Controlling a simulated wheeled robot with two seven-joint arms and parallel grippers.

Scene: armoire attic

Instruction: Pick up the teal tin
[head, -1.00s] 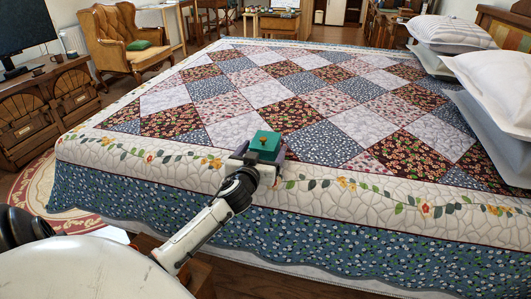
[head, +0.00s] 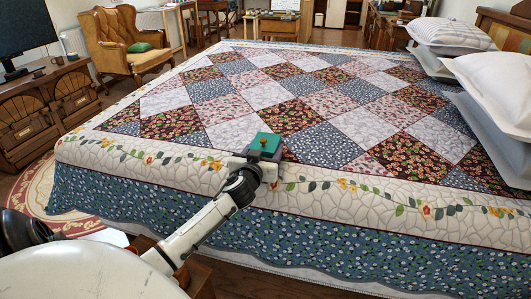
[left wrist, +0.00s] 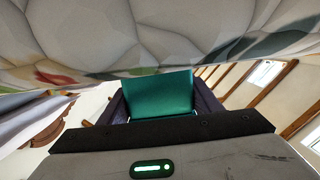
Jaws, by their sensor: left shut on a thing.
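The teal tin (head: 265,141) is a small box with a small brownish knob on top, over the near part of the quilted bed in the head view. My left gripper (head: 259,154) is shut on it, with the jaws around its sides. In the left wrist view the tin (left wrist: 158,97) shows as a plain teal face between the two dark fingers (left wrist: 160,106). The quilt lies close by the tin in that view; I cannot tell whether the tin touches it. My right gripper is not in view.
The bed with its patchwork quilt (head: 330,105) fills the middle, its near edge below my left arm. Pillows (head: 495,80) lie at the right. A tan armchair (head: 128,45) and a wooden cabinet (head: 45,110) stand at the left.

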